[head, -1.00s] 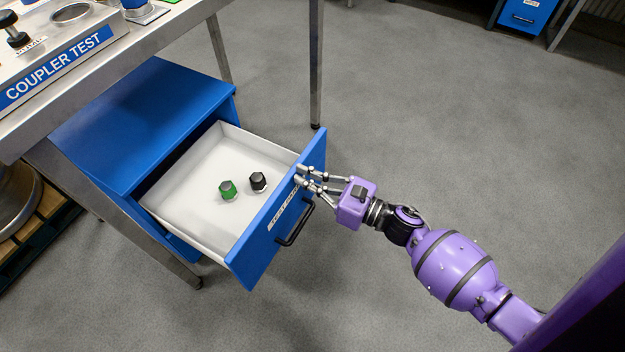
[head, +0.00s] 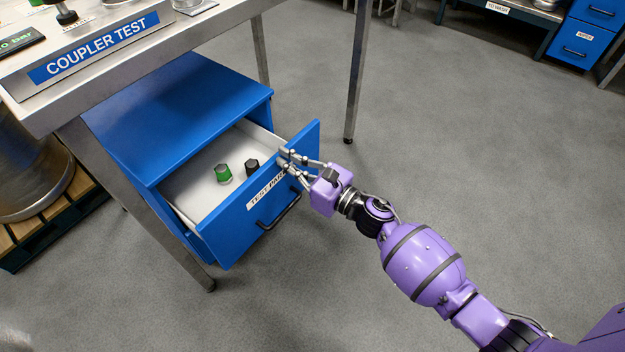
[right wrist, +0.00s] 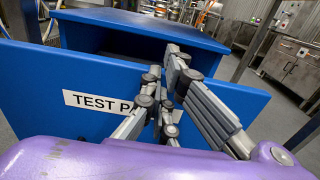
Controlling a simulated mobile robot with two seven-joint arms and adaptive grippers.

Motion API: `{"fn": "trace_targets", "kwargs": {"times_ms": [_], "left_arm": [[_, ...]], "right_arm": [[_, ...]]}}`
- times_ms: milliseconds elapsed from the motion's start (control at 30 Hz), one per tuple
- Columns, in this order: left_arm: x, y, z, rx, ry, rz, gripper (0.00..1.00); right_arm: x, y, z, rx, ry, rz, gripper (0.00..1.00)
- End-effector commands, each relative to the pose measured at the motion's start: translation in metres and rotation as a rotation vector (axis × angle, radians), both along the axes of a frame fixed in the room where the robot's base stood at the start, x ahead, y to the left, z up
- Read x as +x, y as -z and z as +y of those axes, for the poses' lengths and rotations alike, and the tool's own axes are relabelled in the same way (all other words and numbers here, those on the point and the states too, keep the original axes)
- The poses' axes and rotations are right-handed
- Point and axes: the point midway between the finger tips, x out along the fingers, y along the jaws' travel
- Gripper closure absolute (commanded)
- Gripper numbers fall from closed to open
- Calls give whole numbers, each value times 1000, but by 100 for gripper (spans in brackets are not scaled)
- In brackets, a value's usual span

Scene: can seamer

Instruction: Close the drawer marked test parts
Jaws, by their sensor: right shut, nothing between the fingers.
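The blue drawer (head: 235,222) labelled TEST PARTS stands partly open from a blue cabinet (head: 185,115) under the bench. Its white inside holds a green knob-like part (head: 223,173) and a black one (head: 251,168). A black bar handle (head: 278,212) is on its front. My right gripper (head: 283,160) is shut and empty, with its fingertips at the upper part of the drawer front, right of the label's middle and above the handle. In the right wrist view the fingers (right wrist: 165,100) reach to the blue front and cover the end of the label. My left gripper is not in view.
The bench marked COUPLER TEST (head: 95,45) overhangs the cabinet at the upper left, with metal legs (head: 358,70) near the drawer. A metal drum on a pallet (head: 40,225) stands at the left. The grey floor to the right is clear.

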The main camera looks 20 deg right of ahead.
Motion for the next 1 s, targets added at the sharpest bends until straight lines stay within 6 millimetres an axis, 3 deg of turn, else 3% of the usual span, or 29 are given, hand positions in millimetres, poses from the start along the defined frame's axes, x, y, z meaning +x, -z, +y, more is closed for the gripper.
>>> {"fn": "trace_targets", "kwargs": {"times_ms": [200, 500, 1000], "left_arm": [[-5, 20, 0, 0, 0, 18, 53], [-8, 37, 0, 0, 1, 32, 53], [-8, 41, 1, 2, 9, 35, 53]], "right_arm": [[46, 3, 37, 0, -2, -1, 100], [87, 2, 68, -1, -1, 1, 100], [102, 0, 79, -1, 0, 1, 100]]}}
